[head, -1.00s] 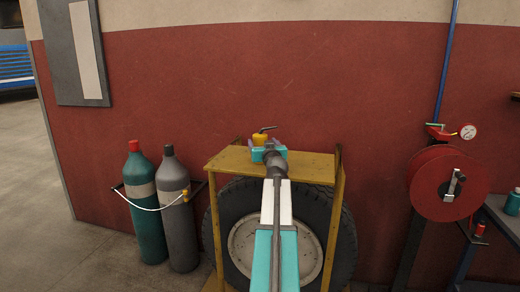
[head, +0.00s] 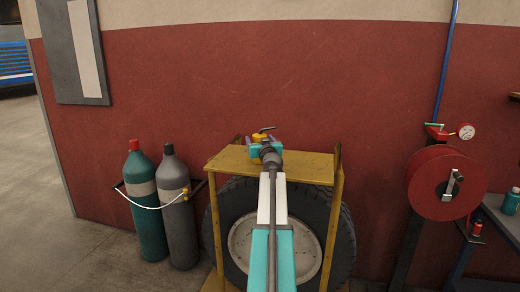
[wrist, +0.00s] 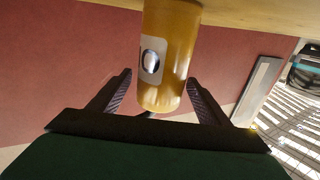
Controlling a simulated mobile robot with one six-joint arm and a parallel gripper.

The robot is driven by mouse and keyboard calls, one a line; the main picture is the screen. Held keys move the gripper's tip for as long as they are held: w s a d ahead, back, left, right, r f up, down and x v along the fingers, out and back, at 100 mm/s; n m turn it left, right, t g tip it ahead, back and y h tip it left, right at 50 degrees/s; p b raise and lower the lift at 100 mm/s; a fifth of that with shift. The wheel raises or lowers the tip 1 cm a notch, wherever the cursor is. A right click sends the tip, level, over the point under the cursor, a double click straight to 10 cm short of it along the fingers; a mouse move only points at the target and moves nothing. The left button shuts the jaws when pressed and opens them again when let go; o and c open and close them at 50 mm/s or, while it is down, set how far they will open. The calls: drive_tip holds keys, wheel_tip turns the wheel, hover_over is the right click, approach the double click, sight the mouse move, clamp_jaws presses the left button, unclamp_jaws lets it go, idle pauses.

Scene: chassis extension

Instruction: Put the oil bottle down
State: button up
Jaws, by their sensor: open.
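The yellow oil bottle (head: 259,138) with a dark spout stands on the yellow stand's top (head: 312,167), mostly hidden behind my gripper in the head view. In the wrist view the oil bottle (wrist: 180,45) appears upside down, with a pale label and its other end against the yellow-brown surface. My gripper (head: 263,141) is open at the bottle. In the wrist view my gripper's two dark fingers (wrist: 160,84) stand apart on either side of the bottle, with visible gaps.
A large tyre (head: 342,235) sits under the stand. A green cylinder (head: 145,205) and a grey cylinder (head: 177,215) stand left. A red hose reel (head: 425,190) is at right. The red wall (head: 330,90) is close behind the stand.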

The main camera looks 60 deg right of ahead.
sight(260, 134)
drive_tip(key=c, duration=1.4)
drive_tip(key=shift+r, duration=0.1)
drive_tip(key=shift+c, duration=0.2)
drive_tip(key=shift+r+b, duration=0.35)
drive_tip(key=shift+r, duration=1.25)
drive_tip(key=w+a+r+b+v, duration=0.1)
drive_tip(key=b+v, duration=0.2)
drive_tip(key=v, duration=1.3)
drive_tip(key=shift+r, duration=0.3)
